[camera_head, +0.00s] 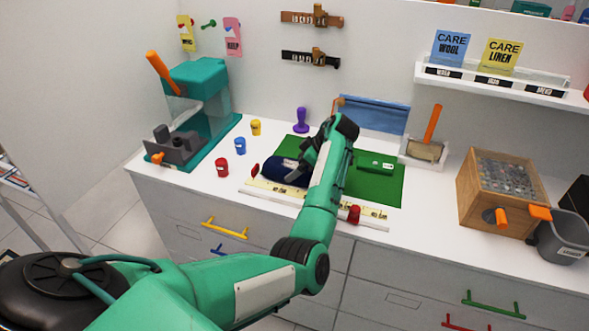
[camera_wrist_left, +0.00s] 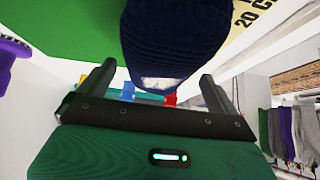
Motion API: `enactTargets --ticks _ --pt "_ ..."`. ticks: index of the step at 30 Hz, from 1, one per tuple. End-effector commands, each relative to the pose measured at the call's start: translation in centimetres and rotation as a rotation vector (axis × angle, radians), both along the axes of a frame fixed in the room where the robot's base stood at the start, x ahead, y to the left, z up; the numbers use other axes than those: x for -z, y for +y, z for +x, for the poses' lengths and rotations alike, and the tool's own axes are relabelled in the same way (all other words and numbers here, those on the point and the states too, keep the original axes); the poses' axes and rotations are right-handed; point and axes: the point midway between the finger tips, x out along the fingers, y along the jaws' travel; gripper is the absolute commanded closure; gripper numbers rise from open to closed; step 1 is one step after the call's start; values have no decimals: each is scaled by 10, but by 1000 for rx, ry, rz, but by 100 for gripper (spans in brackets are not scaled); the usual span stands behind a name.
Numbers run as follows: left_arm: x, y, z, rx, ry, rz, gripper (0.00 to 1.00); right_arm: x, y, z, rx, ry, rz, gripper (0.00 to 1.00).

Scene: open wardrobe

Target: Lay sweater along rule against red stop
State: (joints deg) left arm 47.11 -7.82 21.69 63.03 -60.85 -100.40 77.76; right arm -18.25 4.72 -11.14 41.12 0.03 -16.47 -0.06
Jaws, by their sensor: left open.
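The sweater is a dark navy folded or rolled bundle (camera_head: 285,174). It lies at the left front of the green mat (camera_head: 382,190), beside the cream rule (camera_head: 280,194) at the counter's front. The red stop (camera_head: 255,170) stands just left of the sweater, near the rule's left end. My left gripper (camera_head: 304,162) is open at the sweater's right side. In the left wrist view the sweater (camera_wrist_left: 172,45) is close in front of the open fingers (camera_wrist_left: 158,88), a white patch on its end. Contact cannot be told. My right gripper is not in view.
A red knob (camera_head: 354,214) sits on the rule's right part. A purple-handled stamp (camera_head: 301,121) is behind the mat. A wooden box (camera_head: 493,190) stands right.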

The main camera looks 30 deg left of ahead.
Motion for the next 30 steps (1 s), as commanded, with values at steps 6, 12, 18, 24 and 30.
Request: enactTargets --ticks 6,12,18,24,30 --pt "-38 -31 8 2 -3 0 4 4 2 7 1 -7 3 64" --pt "-64 -50 12 2 -1 -1 4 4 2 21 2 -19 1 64" --pt "-74 -57 13 1 1 0 4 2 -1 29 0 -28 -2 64" --pt "-75 -58 13 1 1 0 4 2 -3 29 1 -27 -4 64" --pt "-75 -58 13 1 1 0 4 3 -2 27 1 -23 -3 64"
